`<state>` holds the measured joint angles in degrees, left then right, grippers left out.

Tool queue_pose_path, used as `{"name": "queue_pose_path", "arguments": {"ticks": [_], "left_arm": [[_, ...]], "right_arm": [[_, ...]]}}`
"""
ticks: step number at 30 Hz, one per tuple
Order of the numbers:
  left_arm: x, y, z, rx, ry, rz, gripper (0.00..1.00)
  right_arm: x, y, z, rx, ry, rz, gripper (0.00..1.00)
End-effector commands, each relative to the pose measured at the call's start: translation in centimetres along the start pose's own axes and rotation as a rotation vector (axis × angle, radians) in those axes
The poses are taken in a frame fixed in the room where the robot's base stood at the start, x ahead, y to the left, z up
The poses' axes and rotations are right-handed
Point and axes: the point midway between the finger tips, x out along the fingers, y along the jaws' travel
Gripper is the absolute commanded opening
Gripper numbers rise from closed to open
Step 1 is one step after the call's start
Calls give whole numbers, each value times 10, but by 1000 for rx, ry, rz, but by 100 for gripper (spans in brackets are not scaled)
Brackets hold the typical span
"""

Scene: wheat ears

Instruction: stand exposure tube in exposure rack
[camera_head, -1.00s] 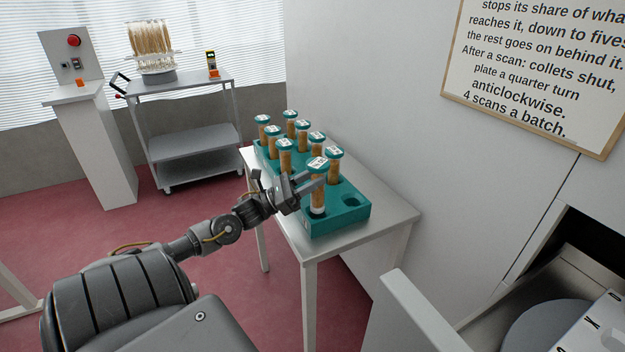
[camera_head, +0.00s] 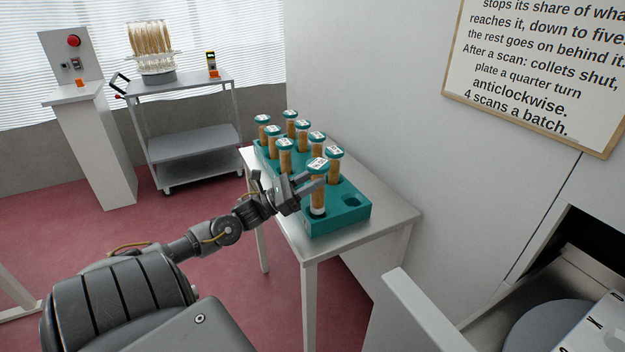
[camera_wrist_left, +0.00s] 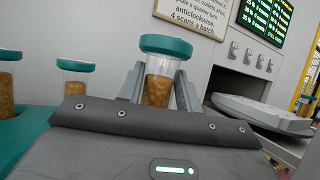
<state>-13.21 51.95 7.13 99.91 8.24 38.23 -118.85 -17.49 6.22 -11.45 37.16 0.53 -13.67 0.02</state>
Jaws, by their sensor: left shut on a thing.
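The exposure tube (camera_head: 319,190), clear with brown contents and a teal lid, is upright at the near end of the teal exposure rack (camera_head: 345,220). My left gripper (camera_head: 312,186) is shut on this tube. In the left wrist view the tube (camera_wrist_left: 160,88) stands between the two grey fingers, its lid above them. Its lower end shows at the rack's near left corner in the head view; I cannot tell how deep it sits in its hole. An empty hole (camera_head: 351,201) is to its right. My right gripper is not in view.
Several similar lidded tubes (camera_head: 285,157) stand in the rack behind the held one. The rack is on a small grey table (camera_head: 400,217) against the wall. A trolley (camera_head: 190,140) stands behind left. An open machine with a round plate (camera_head: 550,325) is at lower right.

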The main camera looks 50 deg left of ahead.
Motion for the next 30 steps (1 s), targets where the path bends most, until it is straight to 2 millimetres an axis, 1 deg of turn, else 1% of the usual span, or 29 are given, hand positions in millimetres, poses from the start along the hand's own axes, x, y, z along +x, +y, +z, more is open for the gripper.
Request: {"name": "queue_pose_path", "arguments": {"ticks": [1, 13, 20, 30], "left_arm": [[-2, 0, -3, 1, -1, 0, 0], [-8, 0, -15, 1, -1, -1, 0], [-7, 0, -13, 1, 0, 1, 0], [0, 0, 1, 1, 0, 0, 0]], "right_arm": [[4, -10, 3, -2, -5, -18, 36], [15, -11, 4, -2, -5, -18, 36], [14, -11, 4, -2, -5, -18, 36], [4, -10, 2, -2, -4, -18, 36]]}}
